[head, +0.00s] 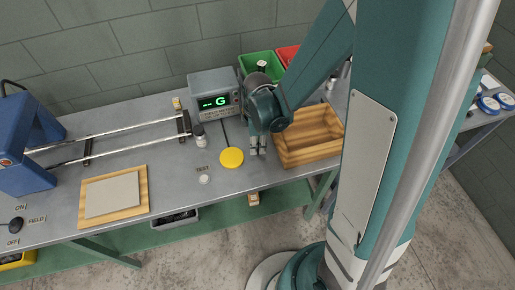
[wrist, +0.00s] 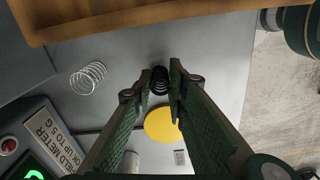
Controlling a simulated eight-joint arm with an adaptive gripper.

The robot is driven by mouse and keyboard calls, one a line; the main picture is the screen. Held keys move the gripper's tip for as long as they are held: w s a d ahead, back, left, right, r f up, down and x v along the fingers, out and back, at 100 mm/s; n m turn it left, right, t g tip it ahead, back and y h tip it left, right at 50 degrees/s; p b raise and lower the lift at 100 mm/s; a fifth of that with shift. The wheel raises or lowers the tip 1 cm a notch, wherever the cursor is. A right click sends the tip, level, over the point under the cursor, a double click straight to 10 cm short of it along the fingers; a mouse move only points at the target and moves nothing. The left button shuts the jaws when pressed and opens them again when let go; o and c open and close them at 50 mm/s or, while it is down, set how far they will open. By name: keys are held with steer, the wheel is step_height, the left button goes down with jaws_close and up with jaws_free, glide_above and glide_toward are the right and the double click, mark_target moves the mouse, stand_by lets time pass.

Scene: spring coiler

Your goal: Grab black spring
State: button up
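The black spring (wrist: 159,80) shows in the wrist view as a dark coil on the grey bench top. It lies between the two fingertips of my gripper (wrist: 161,73) as seen from the wrist. The fingers are apart, with a gap on both sides of the spring, and I see no clear contact. In the head view my gripper (head: 258,146) points down at the bench between the yellow disc and the wooden tray. I cannot make out the black spring in the head view.
A silver spring (wrist: 88,77) lies left of the fingers in the wrist view. The yellow disc (head: 231,158) is close by on the left, the wooden tray (head: 325,152) on the right. The field meter (head: 214,95) stands behind, with green (head: 247,65) and red (head: 286,54) bins.

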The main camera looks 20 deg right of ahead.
steer(key=shift+r, duration=0.15)
steer(key=shift+r+p, duration=0.85)
steer(key=shift+r, duration=4)
steer(key=shift+r, duration=0.1)
